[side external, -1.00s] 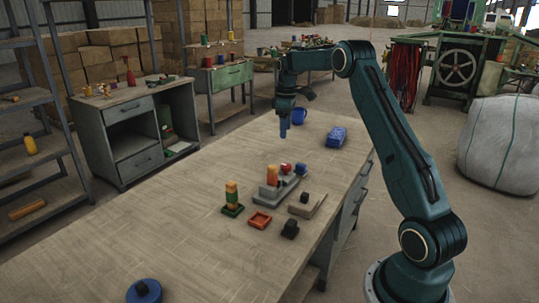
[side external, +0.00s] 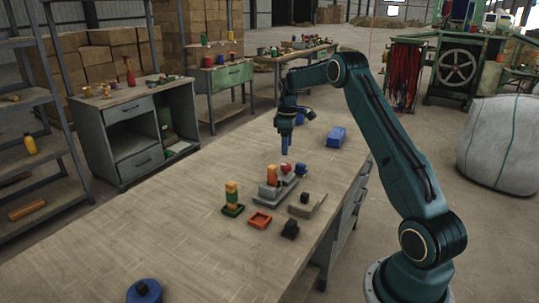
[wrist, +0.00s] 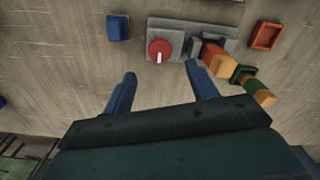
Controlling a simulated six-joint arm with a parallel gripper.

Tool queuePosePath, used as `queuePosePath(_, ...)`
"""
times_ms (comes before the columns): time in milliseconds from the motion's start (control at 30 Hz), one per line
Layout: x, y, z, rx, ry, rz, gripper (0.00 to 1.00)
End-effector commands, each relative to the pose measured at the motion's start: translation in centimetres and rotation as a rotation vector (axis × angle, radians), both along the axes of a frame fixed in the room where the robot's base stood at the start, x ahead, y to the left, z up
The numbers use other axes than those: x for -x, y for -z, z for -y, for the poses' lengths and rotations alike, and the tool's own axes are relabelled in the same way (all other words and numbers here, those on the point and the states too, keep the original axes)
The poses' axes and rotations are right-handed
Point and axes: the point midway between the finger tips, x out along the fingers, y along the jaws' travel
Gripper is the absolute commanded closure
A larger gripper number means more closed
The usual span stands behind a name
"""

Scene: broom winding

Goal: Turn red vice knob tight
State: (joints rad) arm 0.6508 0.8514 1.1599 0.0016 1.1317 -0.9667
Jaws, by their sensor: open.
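The red vice knob (wrist: 159,50) is round with a white mark and sits at one end of the grey vice (wrist: 182,25) in the wrist view. In the side external view the knob (side external: 286,168) shows as a small red spot on the vice (side external: 272,192). An orange block (wrist: 218,64) stands at the vice jaws. My gripper (wrist: 160,88) is open, its two blue fingers apart and empty. The knob lies ahead of the gap between the fingertips, not between them. In the side external view my gripper (side external: 285,152) points down above and just behind the vice.
A small blue block (wrist: 118,28) lies beside the vice. A blue box (side external: 336,137) is behind.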

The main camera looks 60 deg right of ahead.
Motion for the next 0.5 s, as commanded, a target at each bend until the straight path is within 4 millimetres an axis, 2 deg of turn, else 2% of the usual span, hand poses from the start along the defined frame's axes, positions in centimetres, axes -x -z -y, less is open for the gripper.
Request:
queuePosePath(300,0.0,5.0,0.0,-0.001,0.000,-0.001,0.42)
queuePosePath(500,0.0,7.1,0.0,0.000,0.000,-0.002,0.42)
